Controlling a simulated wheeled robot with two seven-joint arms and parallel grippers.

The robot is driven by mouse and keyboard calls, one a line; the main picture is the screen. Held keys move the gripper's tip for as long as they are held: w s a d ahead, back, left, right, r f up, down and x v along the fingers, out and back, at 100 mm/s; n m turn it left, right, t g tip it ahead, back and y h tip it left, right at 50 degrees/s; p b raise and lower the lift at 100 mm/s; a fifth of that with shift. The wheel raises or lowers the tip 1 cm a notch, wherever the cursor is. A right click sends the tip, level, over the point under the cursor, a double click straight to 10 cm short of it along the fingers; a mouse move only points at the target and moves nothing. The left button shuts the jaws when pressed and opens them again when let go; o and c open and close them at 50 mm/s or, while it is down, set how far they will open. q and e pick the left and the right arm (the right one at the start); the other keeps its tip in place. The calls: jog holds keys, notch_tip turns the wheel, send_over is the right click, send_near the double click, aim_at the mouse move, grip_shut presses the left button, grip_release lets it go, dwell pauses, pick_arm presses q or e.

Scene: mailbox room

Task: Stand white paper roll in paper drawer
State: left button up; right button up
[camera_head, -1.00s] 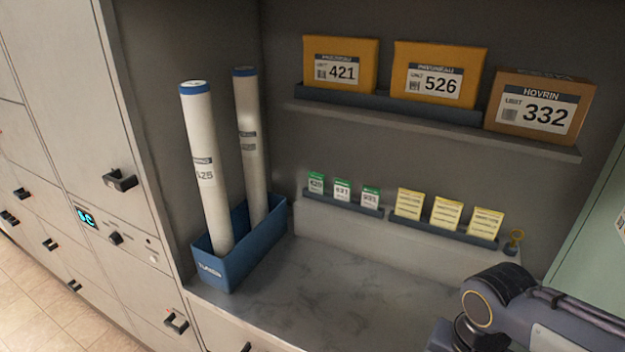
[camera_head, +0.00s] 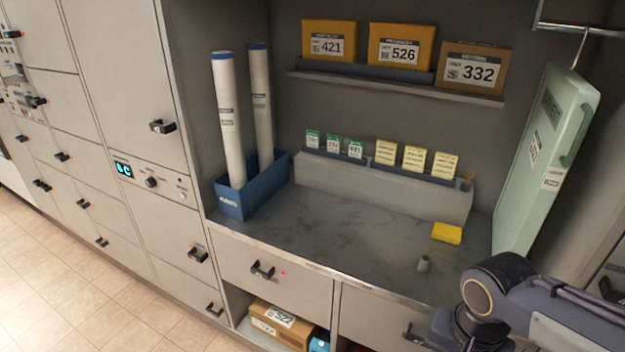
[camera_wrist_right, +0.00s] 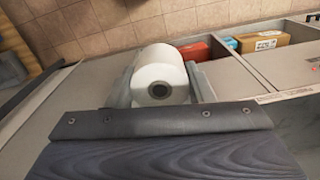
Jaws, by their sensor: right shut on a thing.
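A white paper roll (camera_wrist_right: 160,60) with a grey core shows in the right wrist view. My right gripper (camera_wrist_right: 160,78) is shut on it, one grey finger on each side. In the head view my right arm comes in at the lower right, and its gripper is mostly cut off by the bottom edge. The roll does not show there. Two closed drawer fronts sit under the counter, a left one (camera_head: 230,256) and a right one (camera_head: 372,312). I cannot tell which is the paper drawer. My left gripper is out of view.
A pale green hanging bag (camera_head: 545,150) is at right. Boxes (camera_head: 281,323) fill an open compartment below the counter.

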jog(key=w+a+f+n, duration=0.2)
jog(key=w+f+n, duration=0.2)
jog(key=w+f, duration=0.4)
jog(key=w+a+f+n, duration=0.2)
jog(key=w+f+n, duration=0.2)
jog(key=w+f, duration=0.4)
jog(key=w, duration=0.2)
jog(key=shift+w, duration=0.3)
jog(key=shift+a, duration=0.1)
